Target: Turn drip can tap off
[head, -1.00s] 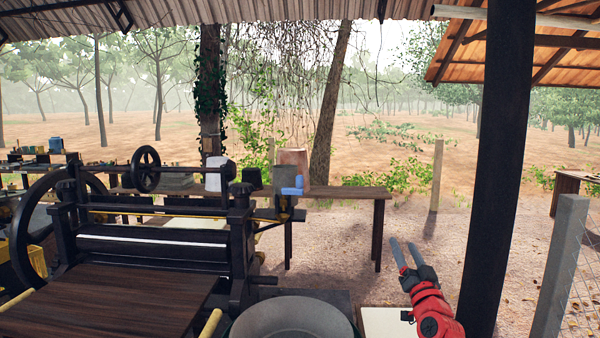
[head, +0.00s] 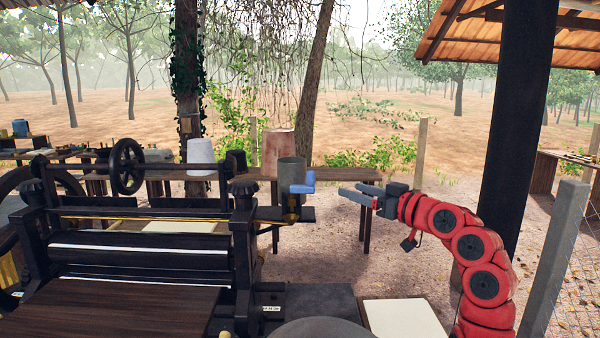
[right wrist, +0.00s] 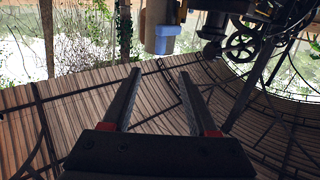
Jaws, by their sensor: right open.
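The drip can is a grey cylinder (head: 292,173) mounted at the right end of the roller machine. Its blue tap handle (head: 303,185) sticks out on the can's right side. Blue also shows in the right wrist view (right wrist: 167,31), beyond the fingers near the top. My right gripper (head: 349,189) is open and empty, to the right of the blue handle at about its height in the head view, with a gap between. In the right wrist view its fingers (right wrist: 160,72) stand apart with nothing between them. My left gripper is not in view.
The dark roller machine (head: 140,247) fills the left and front. A wooden bench (head: 335,172) with a pinkish bucket (head: 278,148) and a white bucket (head: 201,152) stands behind. A dark post (head: 520,140) is at right. A round basin (head: 318,329) is at the front.

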